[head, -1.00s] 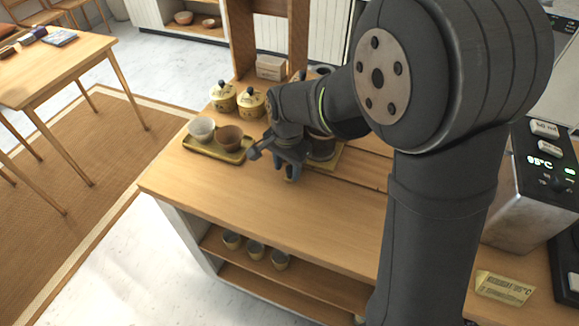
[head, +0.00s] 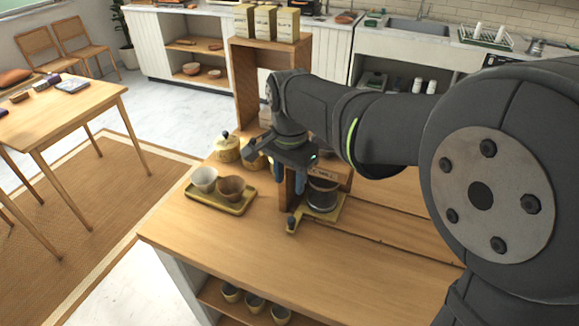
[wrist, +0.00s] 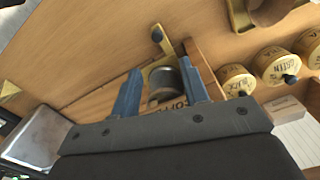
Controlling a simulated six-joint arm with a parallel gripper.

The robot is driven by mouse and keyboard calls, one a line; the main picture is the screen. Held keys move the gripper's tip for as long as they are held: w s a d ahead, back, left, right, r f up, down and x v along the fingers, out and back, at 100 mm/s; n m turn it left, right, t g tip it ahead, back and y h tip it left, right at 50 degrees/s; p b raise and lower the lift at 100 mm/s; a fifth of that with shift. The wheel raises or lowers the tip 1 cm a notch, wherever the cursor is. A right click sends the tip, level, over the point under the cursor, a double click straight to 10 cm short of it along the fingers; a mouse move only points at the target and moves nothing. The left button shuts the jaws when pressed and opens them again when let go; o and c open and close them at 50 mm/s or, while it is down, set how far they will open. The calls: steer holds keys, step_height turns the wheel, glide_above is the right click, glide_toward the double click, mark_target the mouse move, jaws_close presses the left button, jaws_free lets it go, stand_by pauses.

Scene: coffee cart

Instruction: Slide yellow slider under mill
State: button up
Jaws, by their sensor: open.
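The yellow slider (head: 300,220) is a flat yellow piece with a dark-tipped knob at its near left end. It lies low at the front of the mill (head: 323,175), a wooden frame with a lettered top. A dark round container (head: 322,196) stands inside the mill over the yellow piece. The slider's knobbed arm (wrist: 160,44) also shows in the wrist view, beyond the fingertips. My gripper (head: 288,190) points down above and behind the knob, beside the mill's left side, apart from the knob. In the wrist view its blue fingers (wrist: 160,68) are apart with nothing held.
A yellow tray (head: 236,209) with two cups stands left of the mill. Yellow lidded canisters (head: 228,150) stand behind it, near a wooden shelf (head: 245,85). The counter front (head: 260,250) is clear. A metal machine (wrist: 37,138) shows at the wrist view's left.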

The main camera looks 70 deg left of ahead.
mark_target(290, 218)
steer(key=shift+r, duration=1.55)
step_height(290, 218, down, 18)
steer(key=shift+r, duration=0.2)
